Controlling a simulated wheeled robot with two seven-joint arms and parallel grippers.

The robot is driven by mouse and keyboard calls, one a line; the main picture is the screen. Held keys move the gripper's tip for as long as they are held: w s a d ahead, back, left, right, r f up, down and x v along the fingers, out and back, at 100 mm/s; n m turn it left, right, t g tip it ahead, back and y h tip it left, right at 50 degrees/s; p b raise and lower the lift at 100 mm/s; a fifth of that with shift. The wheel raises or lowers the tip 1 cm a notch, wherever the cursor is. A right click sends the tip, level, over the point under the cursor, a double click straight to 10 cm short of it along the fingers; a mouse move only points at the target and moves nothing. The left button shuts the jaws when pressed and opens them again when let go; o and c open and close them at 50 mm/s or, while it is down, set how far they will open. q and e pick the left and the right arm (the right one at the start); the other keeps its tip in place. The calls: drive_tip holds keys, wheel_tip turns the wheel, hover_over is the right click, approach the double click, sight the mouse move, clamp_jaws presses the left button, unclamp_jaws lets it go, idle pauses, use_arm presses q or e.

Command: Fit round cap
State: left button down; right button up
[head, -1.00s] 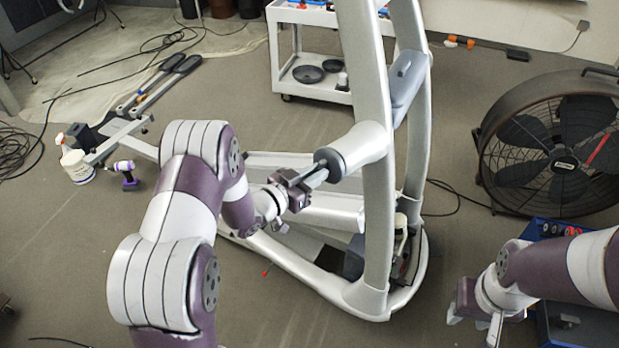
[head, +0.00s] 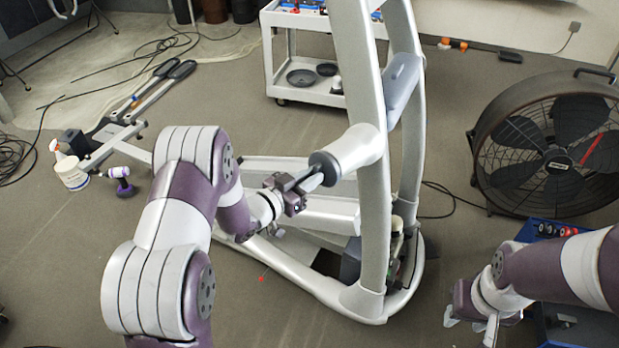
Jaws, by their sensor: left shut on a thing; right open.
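A dark round cap (head: 325,166) sits at the end of a short grey tube (head: 358,151) that sticks out from the elliptical's upright frame (head: 369,210). My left gripper (head: 311,181) is at the cap with its fingers reaching to it, and it is shut on the cap. The fingers hide part of the cap, and I cannot tell whether it is fully seated against the tube. My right gripper (head: 470,325) is open and empty at the lower right, away from the machine.
A large black fan (head: 548,150) stands at the right, above a blue toolbox (head: 560,230). A white cart (head: 304,80) stands at the back.

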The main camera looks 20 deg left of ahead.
use_arm(q)
drive_tip(key=shift+w+d+b, duration=0.25)
drive_tip(key=shift+w+b, duration=0.05)
drive_tip(key=shift+w, duration=0.2)
idle(1.1)
drive_tip(key=c, duration=1)
unclamp_jaws()
drive_tip(key=shift+c, duration=0.2)
drive_tip(key=shift+w+d+f, duration=0.1)
drive_tip(key=shift+w, duration=0.05)
drive_tip(key=b+v, duration=0.3)
drive_tip(key=v, duration=0.9)
drive_tip(key=shift+s, duration=0.35)
